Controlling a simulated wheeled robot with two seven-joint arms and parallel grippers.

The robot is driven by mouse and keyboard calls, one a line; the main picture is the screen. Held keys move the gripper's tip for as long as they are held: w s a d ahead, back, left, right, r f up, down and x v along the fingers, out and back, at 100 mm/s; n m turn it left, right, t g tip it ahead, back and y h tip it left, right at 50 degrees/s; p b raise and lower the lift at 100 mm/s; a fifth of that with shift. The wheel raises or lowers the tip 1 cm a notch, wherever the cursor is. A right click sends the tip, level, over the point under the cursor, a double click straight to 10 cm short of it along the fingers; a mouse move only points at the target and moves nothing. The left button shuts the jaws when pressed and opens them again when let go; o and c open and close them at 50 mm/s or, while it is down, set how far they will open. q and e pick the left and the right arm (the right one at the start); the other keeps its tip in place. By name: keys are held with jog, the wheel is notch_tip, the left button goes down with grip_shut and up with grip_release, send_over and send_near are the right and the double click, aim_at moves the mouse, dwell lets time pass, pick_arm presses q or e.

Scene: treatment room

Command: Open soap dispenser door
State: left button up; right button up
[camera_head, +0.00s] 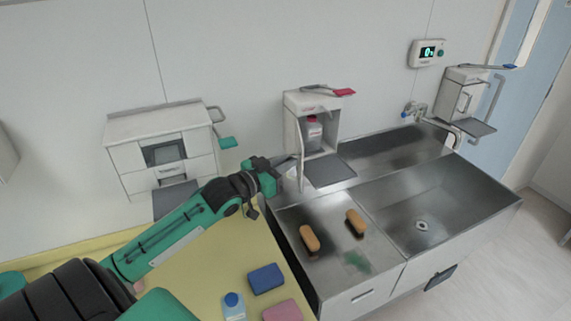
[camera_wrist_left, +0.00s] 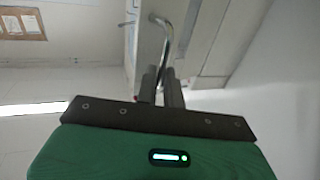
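The middle soap dispenser (camera_head: 292,106) is a white wall box above the sink, with a red-tipped lever on top. Its front stands open and a soap bottle with a red label (camera_head: 313,133) shows inside. The dispenser door (camera_head: 301,172) is swung out to the left and seen nearly edge-on. My left gripper (camera_head: 288,167) is just left of this door. In the left wrist view its two dark fingers (camera_wrist_left: 160,88) are close together around the lower end of a curved metal handle (camera_wrist_left: 167,42). My right gripper is not in view.
A steel sink (camera_head: 435,200) with two orange-brown sponges (camera_head: 310,238) lies below and right. The yellow counter (camera_head: 225,262) holds a blue sponge, a pink sponge and a bottle. Other wall dispensers hang left (camera_head: 160,150) and right (camera_head: 461,98). A dark drip tray (camera_head: 330,171) sits under the middle dispenser.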

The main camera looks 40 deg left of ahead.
pick_arm(q)
jog(key=o, duration=0.3)
jog(key=shift+w+a+r, duration=0.1)
jog(key=shift+w+a, duration=0.15)
jog(key=shift+a, duration=0.05)
jog(key=shift+o, duration=0.4)
jog(key=shift+w+f, duration=0.2)
jog(key=shift+w, duration=0.1)
jog(key=b+v, duration=0.4)
jog(key=v, duration=1)
jog(key=shift+d+b, duration=0.15)
jog(key=shift+b, duration=0.2)
jog(key=shift+s, duration=0.1)
